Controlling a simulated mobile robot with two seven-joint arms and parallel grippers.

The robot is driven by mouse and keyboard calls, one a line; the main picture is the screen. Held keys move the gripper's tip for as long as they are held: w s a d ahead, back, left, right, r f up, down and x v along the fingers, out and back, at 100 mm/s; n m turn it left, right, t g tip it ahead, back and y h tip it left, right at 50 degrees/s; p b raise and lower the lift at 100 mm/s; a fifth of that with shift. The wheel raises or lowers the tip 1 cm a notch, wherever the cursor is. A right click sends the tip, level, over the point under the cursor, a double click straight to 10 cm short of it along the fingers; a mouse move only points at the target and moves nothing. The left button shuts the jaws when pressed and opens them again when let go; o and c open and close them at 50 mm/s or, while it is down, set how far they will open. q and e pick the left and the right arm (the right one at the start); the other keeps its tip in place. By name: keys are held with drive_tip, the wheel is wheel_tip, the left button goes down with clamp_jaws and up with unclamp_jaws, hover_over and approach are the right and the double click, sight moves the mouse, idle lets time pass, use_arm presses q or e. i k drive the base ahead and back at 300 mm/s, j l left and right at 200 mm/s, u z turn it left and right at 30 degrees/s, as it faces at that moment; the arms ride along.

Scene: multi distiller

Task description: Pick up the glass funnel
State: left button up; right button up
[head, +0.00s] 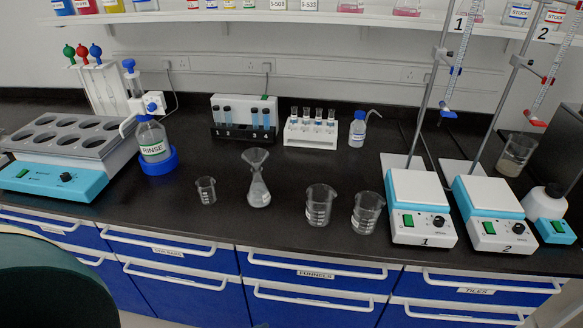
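The glass funnel (255,157) is clear and wide-mouthed. It sits upright in the mouth of a clear conical flask (259,192) on the black bench, near the middle of the head view. Its stem reaches down into the flask neck. Neither of my grippers shows in the head view.
Two stirrer plates (421,208) (493,213) with burette stands are at right. A rinse bottle (153,140) and a heating block (62,145) are at left. Tube racks (310,132) stand behind.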

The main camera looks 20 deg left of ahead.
sight(254, 157)
drive_tip(key=u, duration=1.4)
